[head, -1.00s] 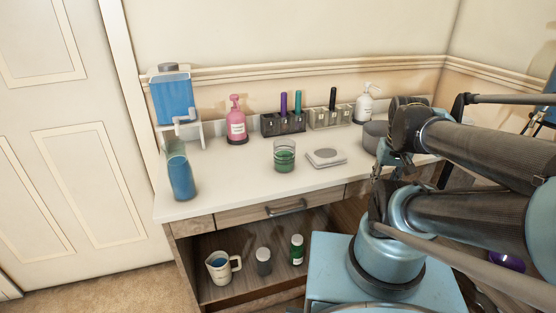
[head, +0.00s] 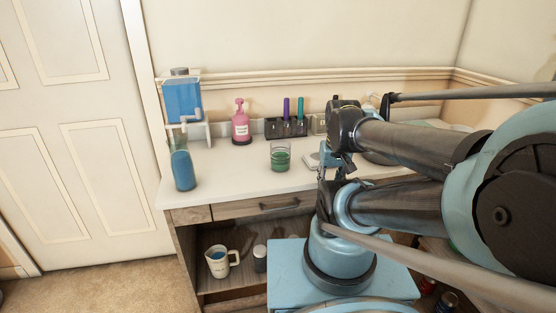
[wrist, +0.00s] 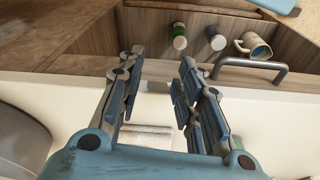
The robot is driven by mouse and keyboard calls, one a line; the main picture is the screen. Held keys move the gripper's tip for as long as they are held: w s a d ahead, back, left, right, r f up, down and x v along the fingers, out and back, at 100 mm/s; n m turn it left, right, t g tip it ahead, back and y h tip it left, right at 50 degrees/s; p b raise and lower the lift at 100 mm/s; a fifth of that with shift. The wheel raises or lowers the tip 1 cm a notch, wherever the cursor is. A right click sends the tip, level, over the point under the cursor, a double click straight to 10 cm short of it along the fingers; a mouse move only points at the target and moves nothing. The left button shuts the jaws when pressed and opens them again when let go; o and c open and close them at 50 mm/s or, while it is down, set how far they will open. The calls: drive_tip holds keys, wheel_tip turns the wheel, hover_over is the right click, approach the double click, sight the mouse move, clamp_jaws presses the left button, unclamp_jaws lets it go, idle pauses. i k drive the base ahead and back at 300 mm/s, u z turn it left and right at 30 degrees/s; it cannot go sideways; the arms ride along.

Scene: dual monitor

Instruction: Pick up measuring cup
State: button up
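The measuring cup (head: 218,263) is a whitish cup with a handle on its right and blue inside. It stands upright on the open shelf under the desk drawer in the head view. It also shows in the wrist view (wrist: 256,46) at the upper right, beyond the drawer handle. My gripper (wrist: 160,70) is open and empty, its two fingers apart over the desk's front edge. The cup is apart from the fingers, ahead and to their right in the wrist view.
A grey jar (head: 260,258) stands beside the cup. A green jar (wrist: 179,36) shows in the wrist view. The drawer handle (wrist: 250,65) juts out before the shelf. The desktop (head: 225,175) holds a blue bottle (head: 182,168) and a green glass (head: 280,157).

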sight(280, 151)
drive_tip(key=z, duration=0.05)
drive_tip(key=k, duration=0.65)
drive_tip(key=u, duration=0.4)
drive_tip(key=i, duration=0.5)
drive_tip(key=k, duration=0.85)
drive_tip(key=z, duration=0.5)
